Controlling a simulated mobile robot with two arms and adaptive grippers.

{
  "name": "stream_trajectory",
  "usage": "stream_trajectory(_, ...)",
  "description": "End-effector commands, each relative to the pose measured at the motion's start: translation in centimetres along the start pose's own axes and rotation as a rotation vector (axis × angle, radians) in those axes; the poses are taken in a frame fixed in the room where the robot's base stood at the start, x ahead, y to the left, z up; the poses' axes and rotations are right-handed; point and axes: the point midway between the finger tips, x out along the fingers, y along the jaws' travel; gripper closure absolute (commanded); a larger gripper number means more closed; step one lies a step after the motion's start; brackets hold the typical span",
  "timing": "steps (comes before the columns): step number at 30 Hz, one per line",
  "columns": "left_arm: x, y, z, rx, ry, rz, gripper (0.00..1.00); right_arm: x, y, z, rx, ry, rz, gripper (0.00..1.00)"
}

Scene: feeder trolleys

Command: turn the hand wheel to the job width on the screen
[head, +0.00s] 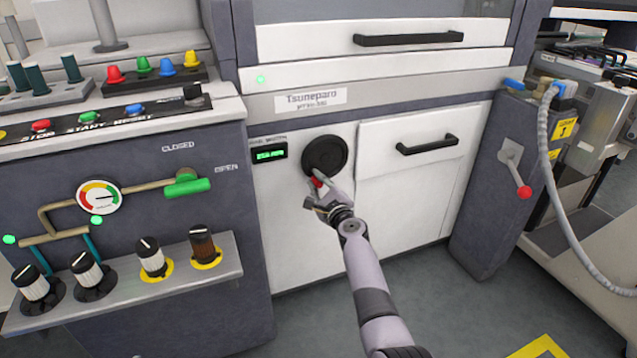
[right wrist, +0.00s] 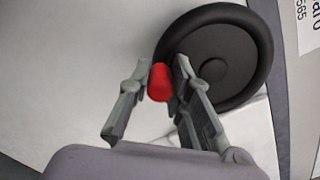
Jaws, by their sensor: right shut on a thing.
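The black round hand wheel (head: 325,154) is on the white front panel, and it fills the upper right of the right wrist view (right wrist: 215,62). Its red handle knob (head: 318,183) is at the wheel's lower edge in the head view. My right gripper (head: 316,193) is at this knob; in the right wrist view its two fingers stand on either side of the red knob (right wrist: 160,82) and are shut on it. The small screen (head: 269,154) with green characters is left of the wheel; its text is too small to read surely. My left gripper is not in view.
A white drawer with a black handle (head: 427,145) is right of the wheel. A grey console with a gauge (head: 98,197) and several knobs stands at the left. A red-tipped lever (head: 523,191) and a grey hose (head: 545,140) are at the right. Floor in front is clear.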

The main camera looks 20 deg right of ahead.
Motion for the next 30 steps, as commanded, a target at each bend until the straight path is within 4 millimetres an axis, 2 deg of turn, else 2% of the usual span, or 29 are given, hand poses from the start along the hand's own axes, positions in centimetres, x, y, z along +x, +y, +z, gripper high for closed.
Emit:
stream_trajectory(7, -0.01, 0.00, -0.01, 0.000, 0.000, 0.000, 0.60, 0.15, -0.46, 0.39, -0.001, -0.006, -0.007, 1.00)
stream_trajectory(8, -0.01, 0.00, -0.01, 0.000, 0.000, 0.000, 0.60, 0.15, -0.46, 0.39, -0.001, -0.006, -0.007, 0.81)
stream_trajectory(17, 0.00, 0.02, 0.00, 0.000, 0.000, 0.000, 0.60, 0.08, -0.25, 0.20, -0.002, -0.003, -0.004, 0.61)
stream_trajectory(26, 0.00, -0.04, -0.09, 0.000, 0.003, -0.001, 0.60, -0.02, -0.09, 0.07, -0.001, -0.001, -0.001, 0.60)
stream_trajectory(30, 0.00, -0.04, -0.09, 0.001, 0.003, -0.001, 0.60, -0.70, -0.01, 0.10, -0.001, -0.003, -0.002, 0.60)
